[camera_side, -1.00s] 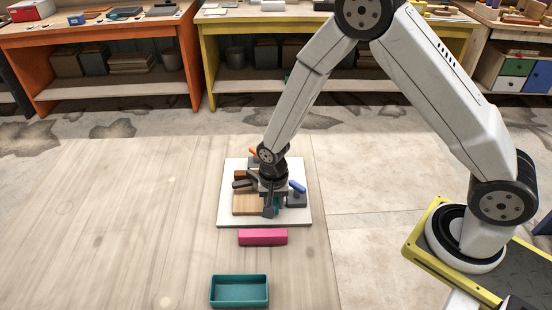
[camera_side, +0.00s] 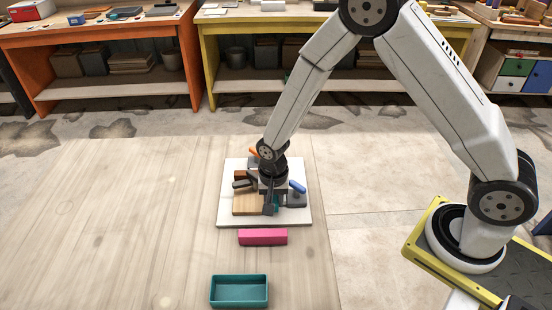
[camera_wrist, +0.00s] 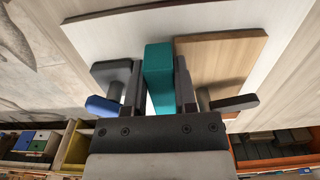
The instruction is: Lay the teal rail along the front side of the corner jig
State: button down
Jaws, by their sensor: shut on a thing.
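My gripper (camera_side: 270,208) is low over the white board, pointing down among the jig parts. In the wrist view my gripper (camera_wrist: 158,92) is shut on the teal rail (camera_wrist: 158,65), which stands out between the two dark fingers. Only a small piece of the teal rail (camera_side: 277,203) shows in the side view, behind a finger. The corner jig's white board (camera_side: 300,218) carries a light wood block (camera_side: 245,205) beside the rail. The wood block (camera_wrist: 222,58) also shows in the wrist view, with a narrow gap to the rail. Whether the rail touches the board is hidden.
A blue-handled clamp (camera_side: 297,187) stands right of my gripper and a dark-handled clamp (camera_side: 243,184) left of it, both close. An orange handle (camera_side: 253,151) shows behind. A pink bar (camera_side: 263,237) and an empty teal tray (camera_side: 239,291) lie in front; the table's left is clear.

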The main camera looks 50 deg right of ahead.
jog(key=shift+r, duration=0.55)
jog(key=shift+f, duration=1.25)
dwell(1.5)
jog(key=shift+c, duration=1.6)
grip_release()
jog(key=shift+a, duration=0.1)
jog(key=shift+r, duration=0.1)
jog(key=shift+s+r, duration=0.1)
jog(key=shift+r, duration=3.7)
jog(key=shift+d, duration=0.2)
